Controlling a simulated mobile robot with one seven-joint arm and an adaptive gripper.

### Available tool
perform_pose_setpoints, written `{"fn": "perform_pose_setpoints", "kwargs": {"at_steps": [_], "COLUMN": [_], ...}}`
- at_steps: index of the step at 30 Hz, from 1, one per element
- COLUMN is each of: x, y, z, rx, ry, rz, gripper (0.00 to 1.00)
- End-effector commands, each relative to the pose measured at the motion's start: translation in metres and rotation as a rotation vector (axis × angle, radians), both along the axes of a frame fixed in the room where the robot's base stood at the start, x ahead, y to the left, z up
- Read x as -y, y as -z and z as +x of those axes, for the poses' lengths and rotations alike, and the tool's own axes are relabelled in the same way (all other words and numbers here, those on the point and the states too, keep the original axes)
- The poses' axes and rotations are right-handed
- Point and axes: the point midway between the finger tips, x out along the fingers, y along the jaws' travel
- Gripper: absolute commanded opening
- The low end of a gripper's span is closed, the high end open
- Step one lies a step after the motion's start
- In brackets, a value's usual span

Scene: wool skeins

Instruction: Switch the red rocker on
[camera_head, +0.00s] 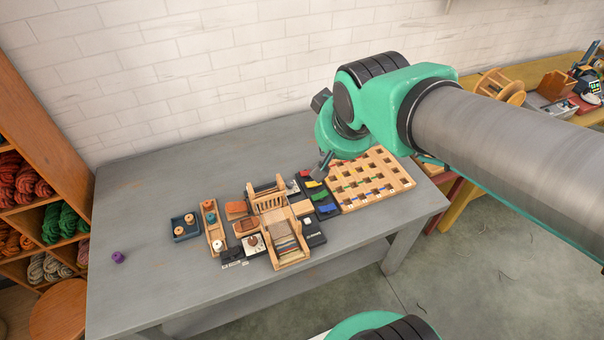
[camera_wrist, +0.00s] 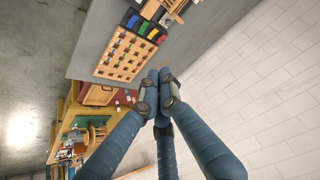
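The red rocker (camera_head: 304,173) shows as a small red piece at the far end of a black panel, in a row with yellow, green and blue pieces. The row also shows near the top of the wrist view, with the red piece (camera_wrist: 161,41) nearest my fingers. Its on or off position is too small to tell. My gripper (camera_head: 322,166) points down above the table, close to the panel's far end in the head view; its height is hard to tell. In the wrist view my gripper's fingertips (camera_wrist: 159,74) are together, with nothing visible between them.
A wooden lattice board (camera_head: 372,182) lies right of the panel. A small wooden loom (camera_head: 287,243) and several trays stand to its left. A purple ball (camera_head: 118,257) lies at the grey table's (camera_head: 150,205) left, where the top is mostly clear. A white brick wall rises behind.

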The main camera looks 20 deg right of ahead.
Motion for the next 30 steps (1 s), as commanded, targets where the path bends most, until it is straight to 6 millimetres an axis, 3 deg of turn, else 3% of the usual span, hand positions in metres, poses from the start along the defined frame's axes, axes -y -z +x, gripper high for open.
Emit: {"fn": "perform_pose_setpoints", "kwargs": {"at_steps": [17,30], "x": [0.054,0.087], "y": [0.039,0.092], "z": [0.124,0.206], "rx": [0.092,0.158], "ry": [0.157,0.229], "rz": [0.010,0.063], "gripper": [0.00,0.00]}}
